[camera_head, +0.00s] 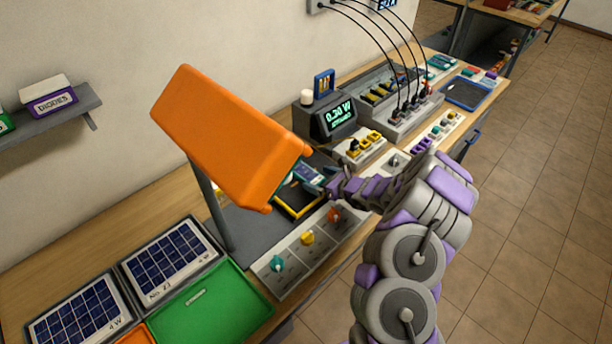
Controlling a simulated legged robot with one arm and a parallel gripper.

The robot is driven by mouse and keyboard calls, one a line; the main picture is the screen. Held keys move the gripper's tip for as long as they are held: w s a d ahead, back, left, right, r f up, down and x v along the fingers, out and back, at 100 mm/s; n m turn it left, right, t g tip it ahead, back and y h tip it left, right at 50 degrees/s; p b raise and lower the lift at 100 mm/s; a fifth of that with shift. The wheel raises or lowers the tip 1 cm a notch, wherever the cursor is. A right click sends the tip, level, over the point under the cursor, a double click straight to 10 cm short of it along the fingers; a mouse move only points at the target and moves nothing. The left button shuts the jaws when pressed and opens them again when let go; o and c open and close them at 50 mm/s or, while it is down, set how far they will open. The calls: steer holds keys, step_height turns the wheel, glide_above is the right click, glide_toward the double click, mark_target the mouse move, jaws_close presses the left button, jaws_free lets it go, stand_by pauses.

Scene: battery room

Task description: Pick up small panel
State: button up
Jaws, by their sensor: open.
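A small dark-blue panel (307,173) with a pale edge is partly visible under the orange lamp, right at the tip of my gripper. It appears tilted, above or at the edge of a black, yellow-edged tray (296,204). My gripper (327,184) reaches in from the right and is open, with its fingers beside the panel's near end. I cannot tell whether they touch it. The lamp hood hides part of the area behind the panel.
The orange lamp hood (222,138) on a grey post (210,207) overhangs close to my gripper. Coloured knobs (307,238) line the bench front. A green tray (205,312) lies front left.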

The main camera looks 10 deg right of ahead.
mark_target(306, 174)
steer(key=shift+x, duration=1.3)
steer(key=shift+c, duration=0.5)
steer(key=c, duration=1.2)
steer(key=shift+o, duration=0.2)
steer(key=shift+r, duration=0.1)
